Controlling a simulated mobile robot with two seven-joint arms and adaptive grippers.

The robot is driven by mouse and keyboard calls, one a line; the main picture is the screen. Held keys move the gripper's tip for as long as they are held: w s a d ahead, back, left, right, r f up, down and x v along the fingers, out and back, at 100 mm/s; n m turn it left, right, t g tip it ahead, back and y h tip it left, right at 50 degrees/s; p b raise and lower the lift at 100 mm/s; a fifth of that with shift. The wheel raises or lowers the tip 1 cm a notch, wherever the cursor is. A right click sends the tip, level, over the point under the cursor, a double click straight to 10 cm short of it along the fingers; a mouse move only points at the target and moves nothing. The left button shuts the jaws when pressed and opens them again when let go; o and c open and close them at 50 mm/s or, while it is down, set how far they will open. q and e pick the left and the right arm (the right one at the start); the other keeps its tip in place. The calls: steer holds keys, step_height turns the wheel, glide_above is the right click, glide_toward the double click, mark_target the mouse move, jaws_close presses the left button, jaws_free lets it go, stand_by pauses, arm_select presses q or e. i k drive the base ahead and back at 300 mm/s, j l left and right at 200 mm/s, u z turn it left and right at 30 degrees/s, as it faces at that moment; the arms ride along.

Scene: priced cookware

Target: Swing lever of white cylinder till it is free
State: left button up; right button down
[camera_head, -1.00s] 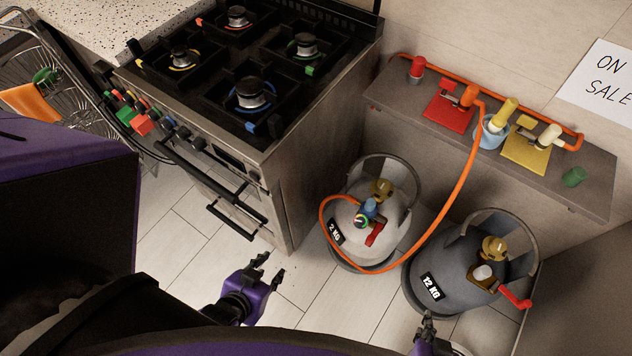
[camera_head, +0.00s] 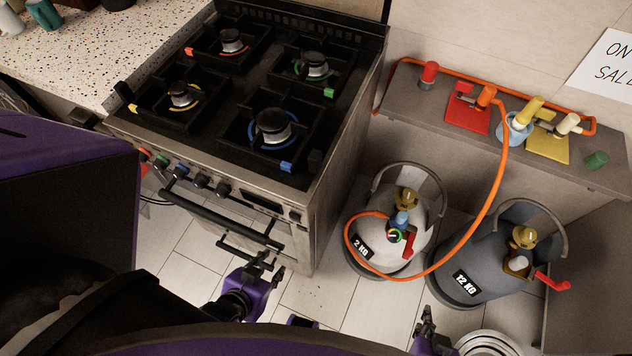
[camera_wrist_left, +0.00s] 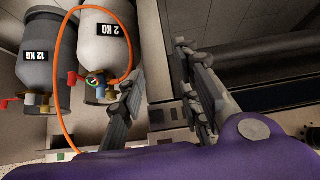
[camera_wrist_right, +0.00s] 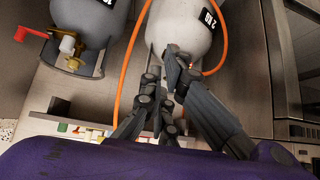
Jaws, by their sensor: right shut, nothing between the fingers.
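The white cylinder (camera_head: 422,226), labelled 2 KG, stands on the floor beside the stove. Its red lever (camera_head: 408,244) sits by the regulator, where an orange hose joins. The lever also shows in the left wrist view (camera_wrist_left: 80,75). In the right wrist view only part of the white cylinder (camera_wrist_right: 178,28) shows and its lever is hidden. My left gripper (camera_head: 270,265) is open and empty, left of and nearer than the cylinder. My right gripper (camera_head: 427,318) is shut and empty, below the cylinders in the picture. Neither visibly touches the lever.
A grey 12 KG cylinder (camera_head: 465,262) with a red lever (camera_head: 552,280) stands to the right. The orange hose (camera_head: 497,175) loops up to a grey shelf (camera_head: 440,104). The stove (camera_head: 310,215) stands left. Floor tiles (camera_head: 305,297) near the stove are clear.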

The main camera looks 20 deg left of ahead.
mark_target(408, 251)
steer(key=k+j+z, duration=0.15)
steer(key=j, duration=0.25)
steer(key=k+j+z, duration=0.2)
steer(key=j, duration=0.2)
steer(key=k+j+z, duration=0.15)
steer(key=j, duration=0.2)
steer(key=k+j+z, duration=0.2)
steer(key=j, duration=0.15)
